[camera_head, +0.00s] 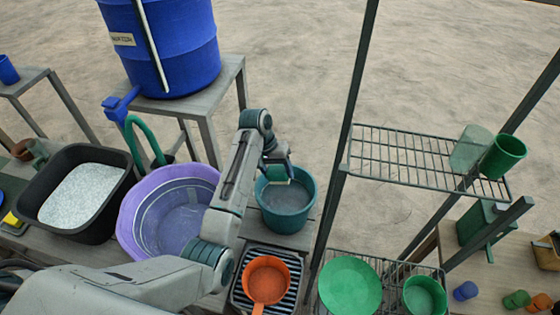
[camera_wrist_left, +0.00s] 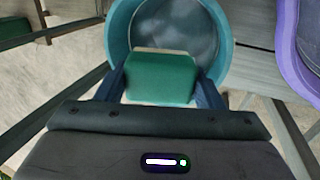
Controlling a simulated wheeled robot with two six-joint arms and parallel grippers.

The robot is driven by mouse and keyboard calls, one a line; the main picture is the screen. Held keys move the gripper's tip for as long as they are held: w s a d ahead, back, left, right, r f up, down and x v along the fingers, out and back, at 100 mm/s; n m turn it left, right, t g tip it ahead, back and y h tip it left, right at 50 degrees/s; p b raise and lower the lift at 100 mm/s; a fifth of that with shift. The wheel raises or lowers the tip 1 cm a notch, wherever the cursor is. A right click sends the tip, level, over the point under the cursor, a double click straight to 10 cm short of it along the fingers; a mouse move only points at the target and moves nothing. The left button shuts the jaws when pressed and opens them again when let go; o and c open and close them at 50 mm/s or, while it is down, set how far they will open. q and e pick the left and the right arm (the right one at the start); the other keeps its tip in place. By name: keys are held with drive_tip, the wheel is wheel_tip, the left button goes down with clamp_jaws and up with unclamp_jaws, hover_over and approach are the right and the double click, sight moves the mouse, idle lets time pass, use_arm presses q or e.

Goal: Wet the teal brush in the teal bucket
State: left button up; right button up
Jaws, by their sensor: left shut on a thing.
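The teal bucket (camera_head: 289,219) stands on the bench in the middle of the head view, with grey-blue liquid inside. My left gripper (camera_head: 276,171) is over the far side of the bucket's opening, pointing down. It is shut on the teal brush (camera_head: 279,175). In the left wrist view the brush (camera_wrist_left: 160,80) is a green-teal block with a pale far edge, between the two fingers, in front of the bucket (camera_wrist_left: 222,30). Whether the brush touches the liquid cannot be told. My right gripper is not in view.
A purple tub (camera_head: 128,222) stands left of the bucket, with a black tub (camera_head: 115,205) of pale material beyond it. An orange pan (camera_head: 265,285) sits on a striped rack in front. A metal shelf frame (camera_head: 345,130) rises close on the right. A blue barrel (camera_head: 185,50) stands behind.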

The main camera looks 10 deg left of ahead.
sight(276, 182)
use_arm(q)
drive_tip(key=shift+f, duration=0.3)
drive_tip(key=f, duration=0.1)
drive_tip(key=s+f, duration=0.1)
drive_tip(key=f, duration=0.1)
drive_tip(key=shift+f, duration=0.3)
wheel_tip(276, 182, down, 10)
drive_tip(key=b, duration=0.6)
drive_tip(key=shift+r, duration=0.2)
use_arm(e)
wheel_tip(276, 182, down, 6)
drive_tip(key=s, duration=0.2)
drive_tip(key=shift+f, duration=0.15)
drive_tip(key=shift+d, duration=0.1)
